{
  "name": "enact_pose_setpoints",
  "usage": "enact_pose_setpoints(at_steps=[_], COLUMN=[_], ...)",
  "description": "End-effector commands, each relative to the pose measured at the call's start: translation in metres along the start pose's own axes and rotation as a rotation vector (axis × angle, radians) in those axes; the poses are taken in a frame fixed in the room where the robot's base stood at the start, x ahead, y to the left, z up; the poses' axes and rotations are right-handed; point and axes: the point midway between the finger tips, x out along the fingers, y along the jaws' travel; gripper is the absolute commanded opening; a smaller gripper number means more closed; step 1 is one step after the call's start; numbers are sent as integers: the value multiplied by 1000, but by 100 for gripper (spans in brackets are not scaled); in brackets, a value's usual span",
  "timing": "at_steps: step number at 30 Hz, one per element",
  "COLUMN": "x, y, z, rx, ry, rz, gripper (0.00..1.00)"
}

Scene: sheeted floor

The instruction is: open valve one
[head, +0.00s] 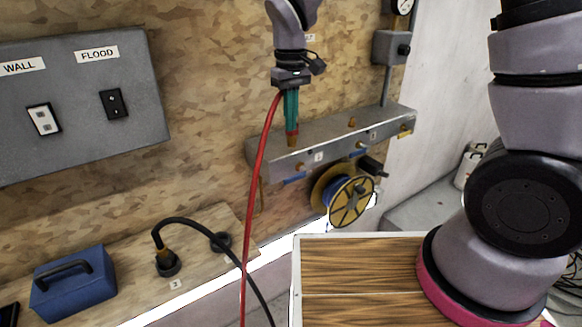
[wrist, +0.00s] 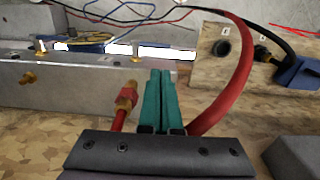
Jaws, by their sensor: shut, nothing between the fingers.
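The grey manifold (head: 340,140) is fixed to the chipboard wall and has small brass fittings. Below its front, a blue valve handle (head: 293,179) shows at the left, under a white label that seems to read 1. In the wrist view the fingers (wrist: 161,76) are together beside a red and brass hose fitting (wrist: 126,96). Whether they touch it is unclear.
A red hose (head: 258,180) hangs down past my gripper's left side. A yellow reel (head: 349,198) is under the manifold. A bench at lower left holds a blue case (head: 73,284) and a black cable plug (head: 167,263). A grey switch panel (head: 80,105) is at upper left.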

Motion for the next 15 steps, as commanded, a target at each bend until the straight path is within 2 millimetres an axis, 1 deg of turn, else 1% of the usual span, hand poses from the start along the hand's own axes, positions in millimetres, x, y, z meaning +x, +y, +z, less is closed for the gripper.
enact_pose_setpoints(at_steps=[5, 12, 15], x=[27, 79, 98], y=[0, 0, 0], z=[2, 2, 1], rx=[0, 1, 1], ry=[-6, -7, -5], rz=[1, 2, 1], gripper=[0, 0, 0])
